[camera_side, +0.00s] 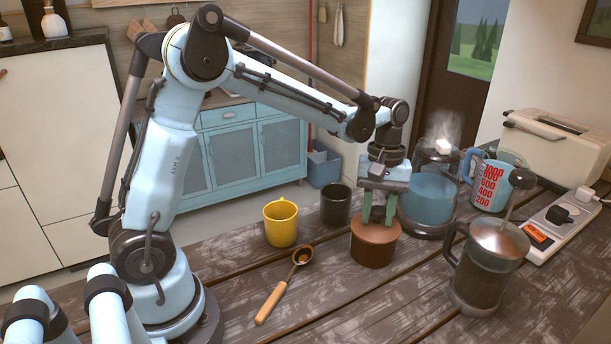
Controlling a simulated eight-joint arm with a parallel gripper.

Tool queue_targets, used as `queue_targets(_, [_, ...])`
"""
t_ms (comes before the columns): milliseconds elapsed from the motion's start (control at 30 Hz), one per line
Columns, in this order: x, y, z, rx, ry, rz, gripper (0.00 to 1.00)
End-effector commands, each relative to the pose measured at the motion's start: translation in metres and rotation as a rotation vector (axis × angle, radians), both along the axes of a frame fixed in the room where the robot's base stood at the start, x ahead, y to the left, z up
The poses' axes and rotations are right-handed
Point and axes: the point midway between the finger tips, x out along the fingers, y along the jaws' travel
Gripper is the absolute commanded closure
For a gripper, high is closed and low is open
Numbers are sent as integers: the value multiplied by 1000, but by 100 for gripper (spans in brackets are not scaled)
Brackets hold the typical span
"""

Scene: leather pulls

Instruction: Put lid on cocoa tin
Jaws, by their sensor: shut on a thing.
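The brown cocoa tin (371,252) stands upright on the wooden table, right of the centre of the view. Its round reddish-brown lid (390,231) is at the tin's top, level, with no clear gap between them. I cannot tell whether it is fully seated. My gripper (378,221) points straight down over the lid, its green fingers reaching the middle of the lid's top. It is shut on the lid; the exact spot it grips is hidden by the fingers.
A yellow mug (280,224) and a dark mug (336,206) stand left of the tin. A wooden-handled scoop (284,286) lies in front. A French press (487,265), steaming glass kettle (428,195), measuring jug (492,186), power strip (562,222) and toaster (550,145) crowd the right.

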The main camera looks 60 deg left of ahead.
Motion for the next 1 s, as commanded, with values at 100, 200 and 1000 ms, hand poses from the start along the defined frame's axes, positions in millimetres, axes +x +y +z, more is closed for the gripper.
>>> queue_targets(100, [0, 0, -2, 0, 0, 0, 95])
queue_targets(200, [0, 0, -3, 0, 0, 0, 95])
queue_targets(1000, [0, 0, -5, 0, 0, 0, 52])
